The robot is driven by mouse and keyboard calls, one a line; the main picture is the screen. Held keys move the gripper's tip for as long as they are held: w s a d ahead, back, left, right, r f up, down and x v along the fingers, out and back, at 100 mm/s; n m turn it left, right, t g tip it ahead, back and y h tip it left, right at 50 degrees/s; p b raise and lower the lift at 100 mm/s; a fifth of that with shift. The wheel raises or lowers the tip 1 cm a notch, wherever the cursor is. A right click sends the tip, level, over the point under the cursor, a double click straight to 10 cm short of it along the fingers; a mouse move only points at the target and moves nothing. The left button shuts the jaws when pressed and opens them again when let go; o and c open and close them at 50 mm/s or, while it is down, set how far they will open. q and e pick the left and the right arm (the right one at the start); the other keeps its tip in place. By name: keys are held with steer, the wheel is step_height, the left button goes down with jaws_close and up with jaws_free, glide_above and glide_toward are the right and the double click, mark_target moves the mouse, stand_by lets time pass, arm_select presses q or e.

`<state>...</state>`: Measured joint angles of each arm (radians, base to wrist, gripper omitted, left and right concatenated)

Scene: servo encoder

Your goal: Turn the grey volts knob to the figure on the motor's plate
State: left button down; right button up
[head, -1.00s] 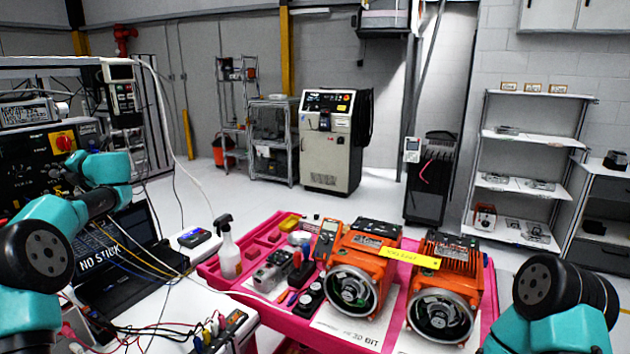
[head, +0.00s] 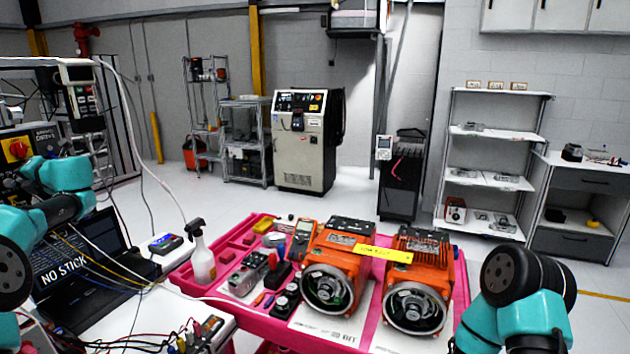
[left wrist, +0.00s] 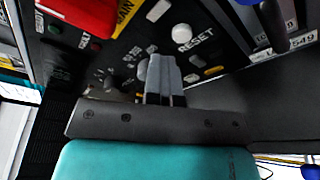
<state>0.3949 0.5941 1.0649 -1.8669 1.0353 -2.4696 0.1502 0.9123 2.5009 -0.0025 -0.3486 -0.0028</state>
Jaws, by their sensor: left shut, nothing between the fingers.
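In the left wrist view my left gripper (left wrist: 163,70) is shut and empty, its grey fingers in front of a dark control panel (left wrist: 215,85). The panel bears a pale round knob or button (left wrist: 182,33) above the word RESET and several small light controls. A pale grey rounded part shows beside the fingertips, partly hidden; I cannot tell whether it is the volts knob. In the head view two orange motors (head: 337,262) (head: 419,283) stand on a pink cart. A yellow label (head: 384,254) lies across their tops; its figure is too small to read. My right gripper is out of view.
A red switch (head: 17,150) on a yellow plate sits on the panel at the left edge. A laptop (head: 85,262) and loose wires lie on the white bench near my left arm. The pink cart (head: 178,281) also holds a spray bottle (head: 201,255) and tools.

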arm_select(q)
steer(key=shift+s+a+r, duration=0.25)
steer(key=shift+r, duration=0.3)
steer(key=shift+s+a+r, duration=0.2)
steer(key=shift+r, duration=0.3)
steer(key=shift+s+a+f, duration=0.15)
steer(key=shift+a, duration=0.05)
steer(key=shift+w+d+f, duration=0.1)
steer(key=shift+w+d, duration=0.05)
steer(key=shift+w, duration=0.3)
steer(key=shift+d+r, duration=0.15)
steer(key=shift+r, duration=0.05)
steer(key=d, duration=0.1)
steer(key=s+d, duration=0.1)
steer(key=d, duration=0.1)
steer(key=s+d, duration=0.1)
steer(key=d, duration=0.1)
steer(key=shift+s+d, duration=0.15)
steer(key=shift+d, duration=0.1)
